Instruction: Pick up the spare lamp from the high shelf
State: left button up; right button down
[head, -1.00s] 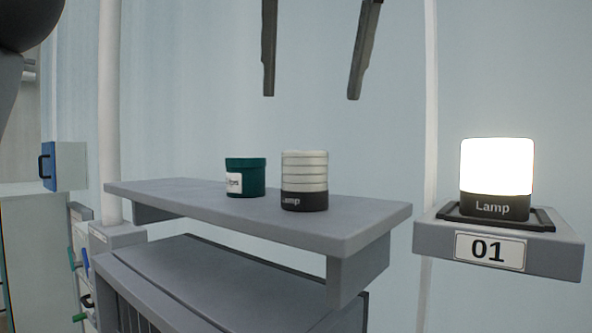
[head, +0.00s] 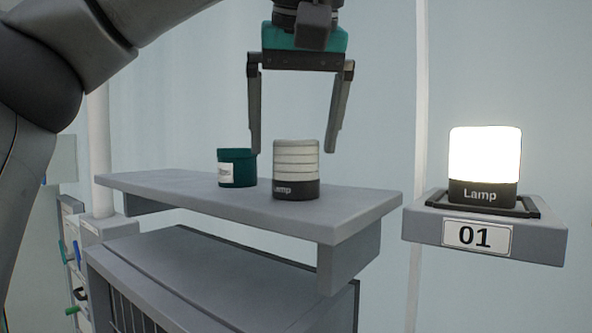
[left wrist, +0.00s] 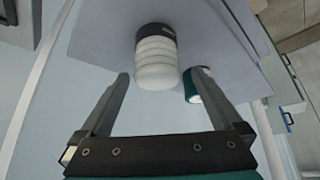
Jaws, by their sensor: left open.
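The spare lamp (head: 296,170), pale and ribbed with a dark base marked "Lamp", stands upright on the grey high shelf (head: 225,204). In the left wrist view the lamp (left wrist: 156,62) shows just beyond and between the fingertips. My left gripper (head: 294,152) is open, pointing down, one finger to each side of the lamp in the head view. The tips appear about level with its upper part; I see no contact. My right gripper is not in view.
A green labelled tub (head: 237,168) stands close left of the lamp, near my left finger in the head view. A grey cabinet (head: 220,275) stands below.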

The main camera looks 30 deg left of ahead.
aim_at(294, 165)
pick_arm(q)
jog(key=shift+x, duration=2.55)
jog(key=shift+d, duration=0.15)
jog(key=c, duration=1.5)
